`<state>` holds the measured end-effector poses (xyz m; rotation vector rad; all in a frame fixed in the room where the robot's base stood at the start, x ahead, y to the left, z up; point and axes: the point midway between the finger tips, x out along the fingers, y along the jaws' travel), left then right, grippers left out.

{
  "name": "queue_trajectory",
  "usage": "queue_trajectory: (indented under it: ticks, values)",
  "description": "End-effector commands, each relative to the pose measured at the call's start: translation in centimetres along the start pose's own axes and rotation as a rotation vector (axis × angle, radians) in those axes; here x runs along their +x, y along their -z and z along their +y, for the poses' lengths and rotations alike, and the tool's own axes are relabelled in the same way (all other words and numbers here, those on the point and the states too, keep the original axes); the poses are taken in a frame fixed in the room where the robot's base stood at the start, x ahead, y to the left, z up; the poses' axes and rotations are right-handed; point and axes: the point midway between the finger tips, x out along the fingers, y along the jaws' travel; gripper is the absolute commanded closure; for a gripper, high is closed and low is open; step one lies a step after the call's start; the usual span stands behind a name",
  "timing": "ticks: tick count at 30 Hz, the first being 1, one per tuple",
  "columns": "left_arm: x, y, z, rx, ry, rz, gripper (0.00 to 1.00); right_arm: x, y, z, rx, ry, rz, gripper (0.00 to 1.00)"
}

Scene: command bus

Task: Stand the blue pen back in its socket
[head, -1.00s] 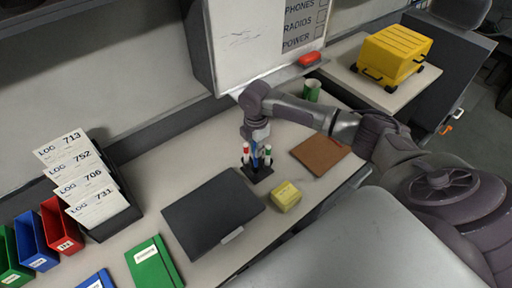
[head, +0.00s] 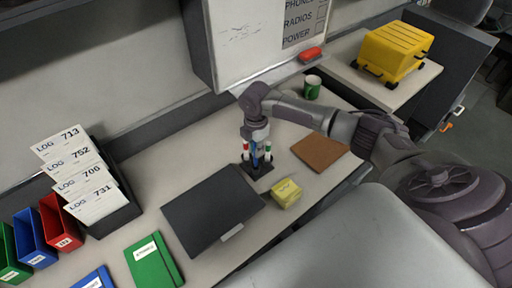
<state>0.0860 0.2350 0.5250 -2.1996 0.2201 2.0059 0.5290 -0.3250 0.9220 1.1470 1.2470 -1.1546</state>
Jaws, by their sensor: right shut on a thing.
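The blue pen (head: 254,156) is upright in my right gripper (head: 256,143), which is shut on it from above. The pen is at the dark pen holder (head: 258,170) on the desk, between a red-capped pen (head: 245,151) and a green-capped pen (head: 268,151) that stand in it. The pen's lower end is too small to tell whether it is inside the socket or just above it. My left gripper is not in view.
A dark closed laptop-like folder (head: 208,208) lies left of the holder. A yellow block (head: 286,193) and a brown clipboard-like pad (head: 320,152) lie to the right. A green mug (head: 312,87) stands behind. A whiteboard (head: 262,35) rises at the back.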

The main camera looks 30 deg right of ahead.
Motion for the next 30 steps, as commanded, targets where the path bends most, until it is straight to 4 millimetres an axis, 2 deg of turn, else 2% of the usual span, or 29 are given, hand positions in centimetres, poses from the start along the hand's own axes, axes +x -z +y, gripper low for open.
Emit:
queue_trajectory:
  ticks: [16,30]
  values:
    - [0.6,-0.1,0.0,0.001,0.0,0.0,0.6,1.6,0.0,0.0,0.0,0.0,0.0,1.0]
    - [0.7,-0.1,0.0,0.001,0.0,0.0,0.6,1.8,0.0,0.0,0.0,0.0,0.0,1.0]
